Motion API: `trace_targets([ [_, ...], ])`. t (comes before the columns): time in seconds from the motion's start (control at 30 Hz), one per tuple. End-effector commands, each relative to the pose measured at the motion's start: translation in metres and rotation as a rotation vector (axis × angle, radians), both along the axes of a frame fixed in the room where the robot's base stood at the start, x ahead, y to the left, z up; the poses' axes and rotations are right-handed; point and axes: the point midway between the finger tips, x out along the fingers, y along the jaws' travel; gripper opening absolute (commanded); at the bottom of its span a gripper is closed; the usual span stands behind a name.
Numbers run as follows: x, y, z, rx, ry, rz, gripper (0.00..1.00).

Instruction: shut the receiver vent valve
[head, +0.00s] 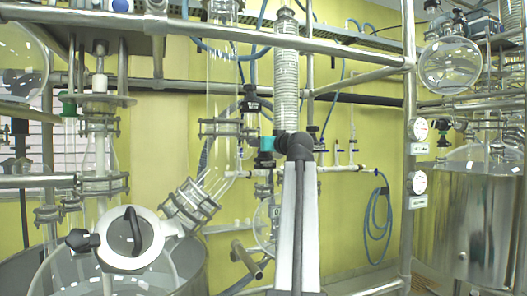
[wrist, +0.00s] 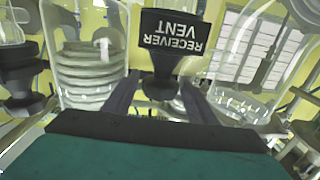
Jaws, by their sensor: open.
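The receiver vent valve shows in the wrist view as a black tag (wrist: 175,42) with upside-down white lettering, "RECEIVER VENT". A narrower black part runs down from it. My gripper (wrist: 160,92) is open, its two dark fingers apart on either side of this narrower part. I cannot tell whether a finger touches it. The teal and black gripper body fills the bottom of the view and hides what lies below. In the head view, my arm rises at the centre and its teal end (head: 266,144) is small, near glass piping. The fingers and the tag cannot be made out clearly there.
Glass vessels stand close on both sides of the fingers in the wrist view, a ribbed one (wrist: 85,65) at left. In the head view, a glass pipe (head: 222,90) and a ribbed column (head: 287,75) are near my arm. A steel frame post (head: 408,150) stands right.

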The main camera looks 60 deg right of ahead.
Motion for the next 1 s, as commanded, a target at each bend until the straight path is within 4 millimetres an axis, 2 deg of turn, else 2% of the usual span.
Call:
trace_targets([
  [1.0,0.0001,-0.001,0.0012,-0.001,-0.001,0.431,0.52],
])
